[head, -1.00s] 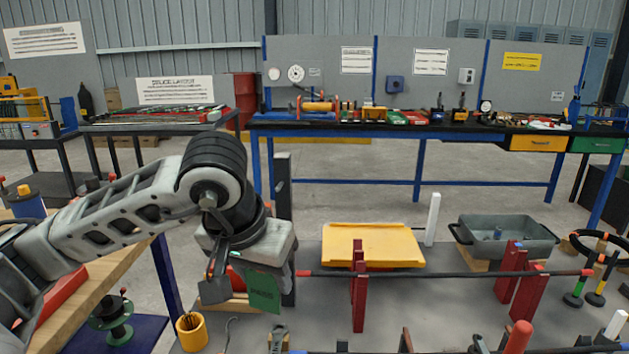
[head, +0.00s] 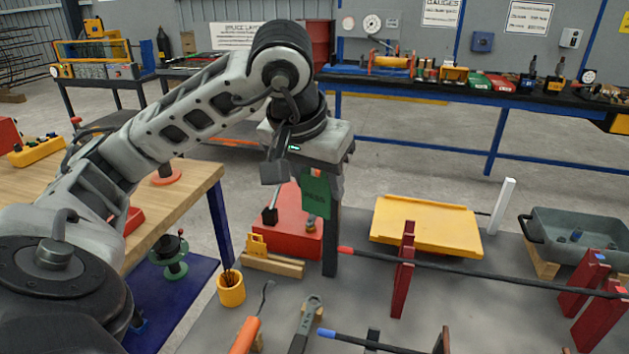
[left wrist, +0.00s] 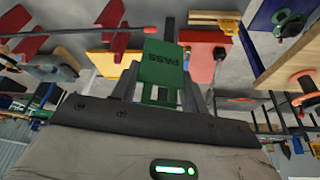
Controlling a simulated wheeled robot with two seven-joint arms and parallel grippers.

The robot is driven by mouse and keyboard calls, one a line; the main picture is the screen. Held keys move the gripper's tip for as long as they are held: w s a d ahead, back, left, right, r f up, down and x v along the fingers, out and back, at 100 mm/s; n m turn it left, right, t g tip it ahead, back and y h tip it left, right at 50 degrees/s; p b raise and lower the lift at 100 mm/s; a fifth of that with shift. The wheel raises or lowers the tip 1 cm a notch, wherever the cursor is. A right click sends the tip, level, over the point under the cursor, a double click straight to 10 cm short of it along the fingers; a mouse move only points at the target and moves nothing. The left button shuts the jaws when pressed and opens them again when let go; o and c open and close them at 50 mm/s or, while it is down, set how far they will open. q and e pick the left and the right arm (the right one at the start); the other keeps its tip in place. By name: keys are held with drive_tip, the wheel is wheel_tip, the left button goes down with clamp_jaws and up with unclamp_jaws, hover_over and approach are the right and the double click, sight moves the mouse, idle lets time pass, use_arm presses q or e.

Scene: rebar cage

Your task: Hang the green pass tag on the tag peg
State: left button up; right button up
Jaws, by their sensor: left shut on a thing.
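In the left wrist view the tag (left wrist: 161,66) sticks out beyond the gripper, with "PASS" upside down. A dark upright post (head: 331,240) stands right by the tag in the head view, partly hidden by the gripper and tag. Whether the tag touches the post I cannot tell. I cannot make out the tag peg; the gripper hides the post's upper part. My right gripper is not in view.
A red box (head: 290,222) stands left of the post. A yellow tray (head: 425,226) and a long dark bar on red stands (head: 402,270) lie to the right. A yellow cup (head: 231,290) and hand tools are in front. A wooden bench (head: 190,190) is at left.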

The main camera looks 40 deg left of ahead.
use_arm(q)
drive_tip(key=shift+w+a+f+p, duration=0.15)
drive_tip(key=shift+w+a, duration=0.3)
drive_tip(key=shift+w, duration=0.4)
drive_tip(key=shift+w+a+p, duration=0.1)
drive_tip(key=shift+w+a, duration=0.4)
drive_tip(key=shift+w, duration=0.3)
drive_tip(key=shift+w+a+f+p, duration=0.15)
drive_tip(key=shift+w+a, duration=0.3)
drive_tip(key=shift+w, duration=0.4)
drive_tip(key=shift+w+a+f, duration=0.3)
drive_tip(key=shift+w+f, duration=0.1)
drive_tip(key=shift+w, duration=0.1)
drive_tip(key=o, duration=1)
drive_tip(key=shift+o, duration=0.2)
